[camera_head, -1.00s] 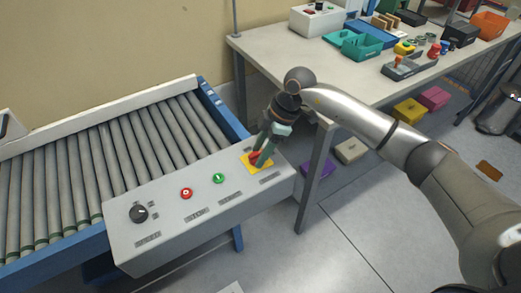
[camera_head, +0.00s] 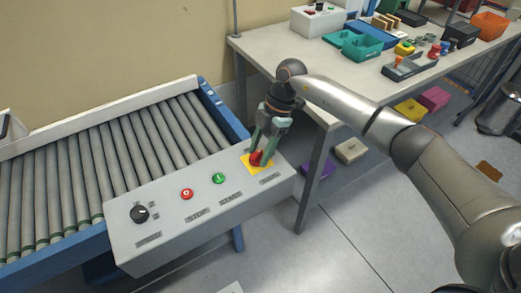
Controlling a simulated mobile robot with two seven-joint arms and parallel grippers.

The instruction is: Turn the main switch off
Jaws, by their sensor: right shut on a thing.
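The main switch (camera_head: 256,159) is a red rotary handle on a yellow plate (camera_head: 248,166), at the right end of the grey control panel (camera_head: 190,232). My right gripper (camera_head: 259,152) points down at it, with its greenish fingers shut on the red handle. The fingers hide part of the handle, so its exact angle is hard to read. My left gripper is not in the view.
The panel also carries a black knob (camera_head: 139,213), a red button (camera_head: 187,194) and a green button (camera_head: 218,178). A roller conveyor (camera_head: 100,165) lies behind it. A table (camera_head: 290,50) with bins and parts stands at the back right.

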